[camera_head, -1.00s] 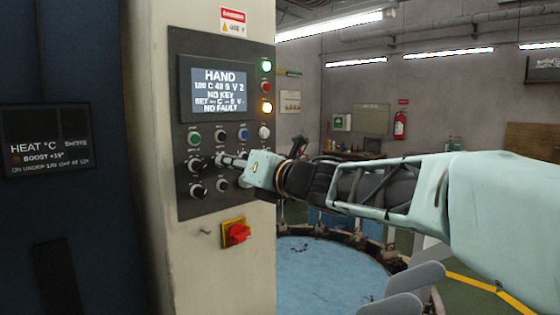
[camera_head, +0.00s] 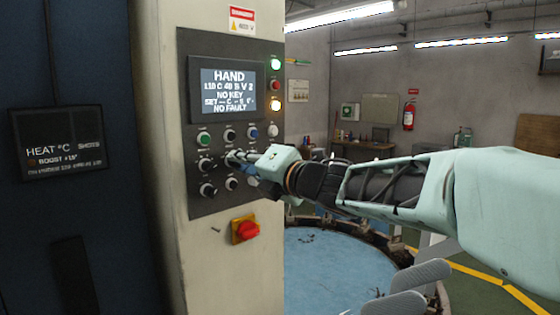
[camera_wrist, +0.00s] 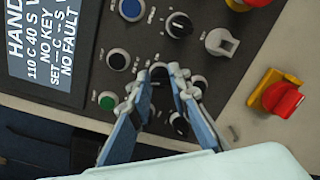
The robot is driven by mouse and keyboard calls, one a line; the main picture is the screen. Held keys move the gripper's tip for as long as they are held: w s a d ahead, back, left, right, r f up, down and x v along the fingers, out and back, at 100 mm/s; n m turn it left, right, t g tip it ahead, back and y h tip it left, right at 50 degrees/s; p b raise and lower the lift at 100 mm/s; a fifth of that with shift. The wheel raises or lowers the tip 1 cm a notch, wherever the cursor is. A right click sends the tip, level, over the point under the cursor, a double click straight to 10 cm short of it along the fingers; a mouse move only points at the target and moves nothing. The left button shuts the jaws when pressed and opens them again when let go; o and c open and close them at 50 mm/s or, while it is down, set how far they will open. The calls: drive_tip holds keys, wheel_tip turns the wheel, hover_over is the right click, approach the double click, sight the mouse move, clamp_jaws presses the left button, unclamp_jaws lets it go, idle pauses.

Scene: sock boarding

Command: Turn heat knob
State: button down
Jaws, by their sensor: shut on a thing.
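The grey control panel (camera_head: 236,202) has rows of round buttons and knobs under its screen. My gripper (camera_head: 232,158) reaches in from the right. Its fingers are shut on a dark knob (camera_wrist: 158,72) in the second row, below the black button (camera_wrist: 117,60). The fingers cover much of this knob, so its pointer is hard to see. The small labels are too small to read, so I cannot tell which knob is marked heat. The screen (camera_head: 227,90) reads HAND, NO KEY and NO FAULT, with a line that looks like 110 C 40 S.
Other knobs sit close by, one at lower left (camera_head: 208,190) and one with a white pointer (camera_wrist: 178,25). A grey switch (camera_wrist: 220,42) and a red rotary switch on yellow (camera_head: 245,230) are near.

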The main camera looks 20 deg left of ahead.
sight(231, 116)
drive_tip(key=shift+r, duration=0.2)
drive_tip(key=c, duration=1.8)
unclamp_jaws()
drive_tip(key=shift+f, duration=0.1)
wheel_tip(231, 116, up, 10)
drive_tip(key=shift+r, duration=0.1)
